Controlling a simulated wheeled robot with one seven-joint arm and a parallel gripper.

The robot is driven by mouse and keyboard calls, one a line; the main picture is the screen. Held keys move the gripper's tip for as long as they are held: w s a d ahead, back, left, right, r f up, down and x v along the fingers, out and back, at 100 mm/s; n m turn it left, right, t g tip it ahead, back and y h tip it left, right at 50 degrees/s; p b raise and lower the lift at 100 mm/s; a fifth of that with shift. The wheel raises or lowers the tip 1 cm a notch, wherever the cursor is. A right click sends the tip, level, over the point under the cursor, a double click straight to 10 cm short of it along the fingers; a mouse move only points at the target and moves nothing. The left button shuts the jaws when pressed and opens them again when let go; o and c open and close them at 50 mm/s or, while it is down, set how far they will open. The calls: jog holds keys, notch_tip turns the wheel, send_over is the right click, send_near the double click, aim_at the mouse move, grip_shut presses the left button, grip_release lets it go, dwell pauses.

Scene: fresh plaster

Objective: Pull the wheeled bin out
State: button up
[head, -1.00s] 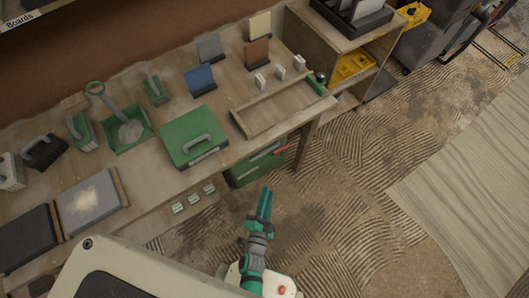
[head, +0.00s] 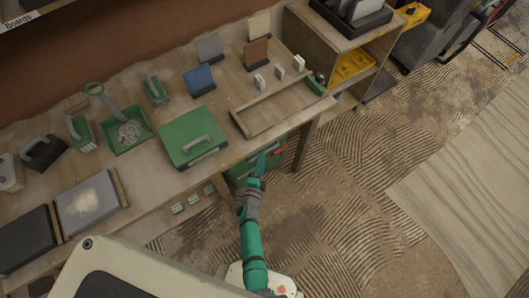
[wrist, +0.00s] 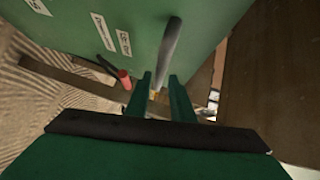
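The green wheeled bin (head: 236,176) stands under the front edge of the workbench in the head view, partly hidden by the bench top and my arm. In the wrist view the bin (wrist: 225,25) fills the upper part, with white labels on its face and a dark bar handle (wrist: 170,47). My gripper (head: 261,160) is at the bin's front. In the wrist view its two green fingers (wrist: 161,82) are apart, and the lower end of the bar shows between or just beyond their tips. I cannot tell whether they touch it.
A red-ended tool (wrist: 124,77) lies beside the bin's face. The workbench (head: 225,92) holds a green case (head: 193,137), a wooden tray (head: 240,125) and several trowels and blocks. The textured floor (head: 345,190) to the right is clear up to a pale wood sheet (head: 470,185).

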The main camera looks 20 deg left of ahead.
jog(key=shift+w+a+f, duration=0.15)
jog(key=shift+w+f, duration=0.05)
jog(key=shift+w, duration=1)
jog(key=shift+w+a+f, duration=0.1)
jog(key=shift+w+f, duration=0.05)
jog(key=shift+w, duration=1.05)
jog(key=shift+c, duration=0.4)
grip_shut()
